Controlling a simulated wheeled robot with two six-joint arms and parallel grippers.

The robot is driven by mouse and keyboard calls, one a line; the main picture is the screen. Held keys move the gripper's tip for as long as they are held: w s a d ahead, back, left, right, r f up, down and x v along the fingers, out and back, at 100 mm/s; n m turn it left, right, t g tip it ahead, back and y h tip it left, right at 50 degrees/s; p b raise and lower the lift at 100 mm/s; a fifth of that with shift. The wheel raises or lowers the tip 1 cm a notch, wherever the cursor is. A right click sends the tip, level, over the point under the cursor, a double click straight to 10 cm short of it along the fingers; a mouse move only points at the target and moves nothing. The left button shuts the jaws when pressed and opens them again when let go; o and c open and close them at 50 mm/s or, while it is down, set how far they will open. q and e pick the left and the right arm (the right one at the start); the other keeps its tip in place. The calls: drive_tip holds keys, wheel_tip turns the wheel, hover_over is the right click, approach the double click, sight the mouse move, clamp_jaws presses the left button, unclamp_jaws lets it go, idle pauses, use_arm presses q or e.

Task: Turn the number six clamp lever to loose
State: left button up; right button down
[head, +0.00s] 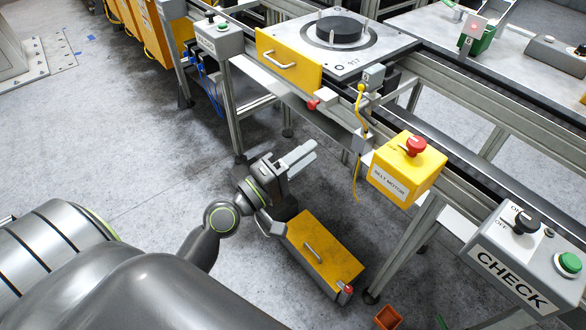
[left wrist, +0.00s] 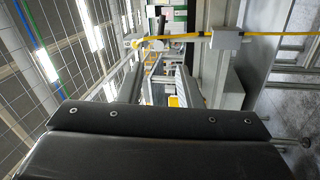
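My left gripper (head: 312,152) is in front of the conveyor, below and apart from that part, empty. In the left wrist view its two fingers (left wrist: 159,85) stand apart with nothing between them. My right gripper is not in view.
A yellow belt motor box (head: 405,180) with a red button and a CHECK panel (head: 520,262) line the conveyor at right. A yellow-topped box (head: 325,250) lies below my left gripper. A yellow cable (head: 360,120) hangs from the rail.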

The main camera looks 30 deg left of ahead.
use_arm(q)
drive_tip(key=v, duration=0.2)
drive_tip(key=shift+s+a+b, duration=0.15)
drive_tip(key=shift+s+b, duration=0.15)
drive_tip(key=shift+s, duration=0.05)
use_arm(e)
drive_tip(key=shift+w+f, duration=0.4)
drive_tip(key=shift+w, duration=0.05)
use_arm(q)
drive_tip(key=shift+f, duration=0.1)
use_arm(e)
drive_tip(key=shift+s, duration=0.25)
